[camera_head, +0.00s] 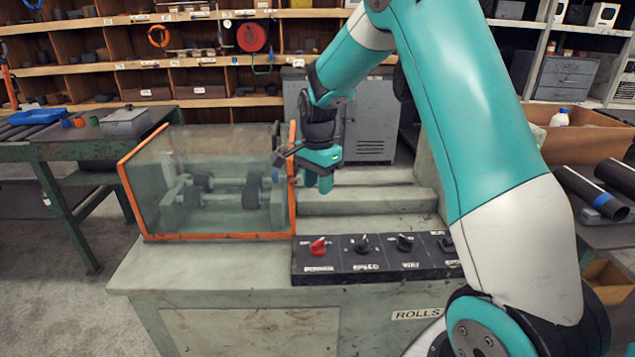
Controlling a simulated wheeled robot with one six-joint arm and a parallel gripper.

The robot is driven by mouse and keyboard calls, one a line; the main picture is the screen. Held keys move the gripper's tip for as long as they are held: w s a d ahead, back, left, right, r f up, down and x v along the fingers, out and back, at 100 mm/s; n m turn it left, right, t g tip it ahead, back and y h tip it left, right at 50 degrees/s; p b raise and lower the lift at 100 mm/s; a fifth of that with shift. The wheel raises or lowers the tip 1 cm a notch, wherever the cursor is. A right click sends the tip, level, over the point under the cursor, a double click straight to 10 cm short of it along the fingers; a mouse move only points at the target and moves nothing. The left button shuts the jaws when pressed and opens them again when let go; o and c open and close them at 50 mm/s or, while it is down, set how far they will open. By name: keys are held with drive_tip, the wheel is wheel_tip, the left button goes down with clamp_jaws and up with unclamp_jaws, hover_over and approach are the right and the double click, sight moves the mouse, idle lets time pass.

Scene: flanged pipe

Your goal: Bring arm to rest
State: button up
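My teal and white arm (470,110) reaches in from the lower right, arches up past the top of the picture and comes back down to my gripper (305,175). The gripper is over the machine, at the right end of the orange-edged clear guard (210,232). Its fingers are small and partly overlap the guard's edge, so I cannot tell whether they are open, shut or touching it. The guard stands in front of the rollers (230,195). The control panel (375,260) with a red knob (318,246) and black knobs lies below and in front of the gripper.
A green bench (75,150) with a grey box (124,121) stands at the left. A grey cabinet (372,125) stands behind the machine. Black pipes (600,192) and a cardboard box (580,140) are at the right. Shelves line the back. Open floor shows at the lower left.

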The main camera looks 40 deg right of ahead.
idle(0.3)
drive_tip(key=s+a+r+n+y, duration=0.1)
drive_tip(key=s+a+r+n, duration=0.3)
drive_tip(key=s+a+n, duration=0.3)
drive_tip(key=s+a+r+n+y, duration=0.1)
drive_tip(key=s+a+r+n, duration=0.4)
drive_tip(key=a, duration=0.5)
drive_tip(key=s+a+r+n+y, duration=0.1)
drive_tip(key=s+a+n, duration=0.2)
drive_tip(key=s+n, duration=0.2)
drive_tip(key=s+a+n+y, duration=0.1)
drive_tip(key=s+a+n, duration=0.3)
drive_tip(key=s, duration=0.7)
drive_tip(key=shift+s+a+r+n, duration=0.2)
drive_tip(key=shift+r+n, duration=0.15)
drive_tip(key=shift+n, duration=0.75)
